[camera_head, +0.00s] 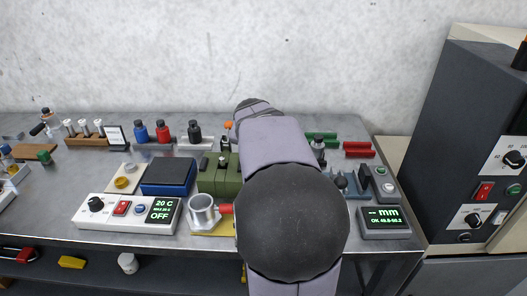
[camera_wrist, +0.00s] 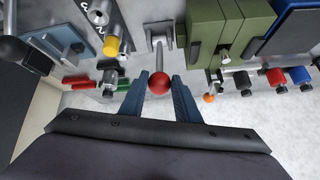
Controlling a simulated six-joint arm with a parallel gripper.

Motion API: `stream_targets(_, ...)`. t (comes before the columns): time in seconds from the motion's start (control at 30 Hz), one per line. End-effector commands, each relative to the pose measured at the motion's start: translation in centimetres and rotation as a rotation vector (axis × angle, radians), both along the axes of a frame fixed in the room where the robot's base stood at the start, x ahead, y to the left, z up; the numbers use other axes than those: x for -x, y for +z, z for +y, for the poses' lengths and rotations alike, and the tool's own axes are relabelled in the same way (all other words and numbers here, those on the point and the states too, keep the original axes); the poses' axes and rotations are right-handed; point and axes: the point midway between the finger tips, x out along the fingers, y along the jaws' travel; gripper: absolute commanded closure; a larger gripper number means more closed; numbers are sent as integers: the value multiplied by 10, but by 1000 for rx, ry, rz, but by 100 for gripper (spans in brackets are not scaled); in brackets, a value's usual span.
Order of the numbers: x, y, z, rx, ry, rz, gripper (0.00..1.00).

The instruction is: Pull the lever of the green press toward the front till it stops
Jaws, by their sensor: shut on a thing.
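The green press (camera_head: 219,176) stands mid-bench, partly covered by my arm in the head view. It also shows at the top of the wrist view (camera_wrist: 202,35). Beside it in the wrist view, a grey lever rod (camera_wrist: 159,55) runs from a metal bracket to a red ball knob (camera_wrist: 158,84). My gripper (camera_wrist: 160,90) has its two blue fingers on either side of the red knob, shut on it. My arm hides the gripper and the lever in the head view.
A metal cup (camera_head: 202,212) stands in front of the press, left of my arm. Several bottles (camera_head: 163,132) stand behind. A gauge with a green display (camera_head: 385,217) is right of my arm.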

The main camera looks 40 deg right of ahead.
Motion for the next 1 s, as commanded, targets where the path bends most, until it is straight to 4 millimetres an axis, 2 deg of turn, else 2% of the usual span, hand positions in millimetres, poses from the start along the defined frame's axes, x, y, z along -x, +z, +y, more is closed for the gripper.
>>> stream_targets(0.03, 7, -14, 4, -20, -6, 26, 100)
stream_targets(0.6, 10, -16, 8, -24, -6, 28, 100)
stream_targets(0.63, 10, -16, 8, -24, -6, 28, 68)
stream_targets(0.7, 10, -16, 8, -22, -6, 28, 53)
stream_targets(1.0, 9, -11, 7, -14, -5, 19, 53)
